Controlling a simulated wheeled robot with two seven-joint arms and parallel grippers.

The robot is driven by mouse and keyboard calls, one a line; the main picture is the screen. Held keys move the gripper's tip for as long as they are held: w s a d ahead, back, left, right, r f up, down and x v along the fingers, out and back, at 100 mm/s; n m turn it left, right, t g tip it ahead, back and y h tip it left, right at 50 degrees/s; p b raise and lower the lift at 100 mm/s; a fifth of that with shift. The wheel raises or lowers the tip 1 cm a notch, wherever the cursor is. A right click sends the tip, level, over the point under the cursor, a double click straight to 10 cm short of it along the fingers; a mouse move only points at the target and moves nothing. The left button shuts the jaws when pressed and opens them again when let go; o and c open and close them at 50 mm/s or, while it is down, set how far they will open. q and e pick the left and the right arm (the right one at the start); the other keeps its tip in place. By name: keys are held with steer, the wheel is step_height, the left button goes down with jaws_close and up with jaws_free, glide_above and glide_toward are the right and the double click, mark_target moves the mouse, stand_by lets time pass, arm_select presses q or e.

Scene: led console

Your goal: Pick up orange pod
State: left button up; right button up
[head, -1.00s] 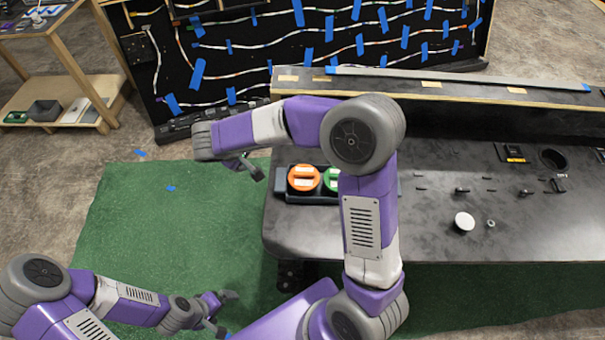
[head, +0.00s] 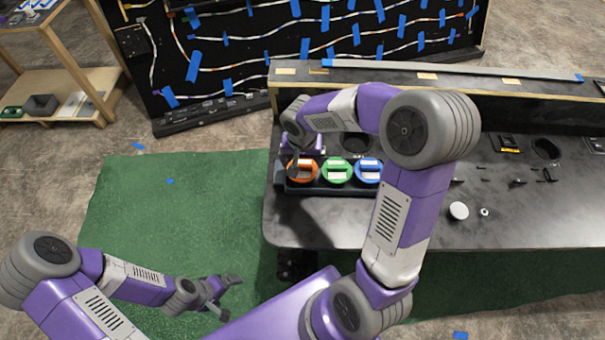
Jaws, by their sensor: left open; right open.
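The orange pod (head: 303,179) sits at the left end of a dark holder (head: 330,190) on the console, beside a green pod (head: 337,176) and a blue pod (head: 368,175). My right gripper (head: 304,164) points down at the orange pod from above, its open fingers at the pod's white top handle. The gripper hides part of the pod, and I cannot tell whether the fingers touch it. My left gripper (head: 228,297) is open and empty, low over the green mat, well away from the console.
The black console (head: 430,225) has a round hole (head: 546,149), small pegs, a white disc (head: 459,211) and a raised back ledge. A wiring board (head: 240,60) stands behind. The green mat (head: 170,210) is clear left of the console.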

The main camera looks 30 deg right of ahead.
steer(key=shift+w+d+f, duration=0.1)
steer(key=shift+w+f, duration=0.05)
steer(key=shift+f, duration=0.75)
steer(key=shift+r, duration=0.1)
steer(key=shift+c, duration=0.2)
steer(key=c, duration=1)
steer(key=shift+r, duration=0.1)
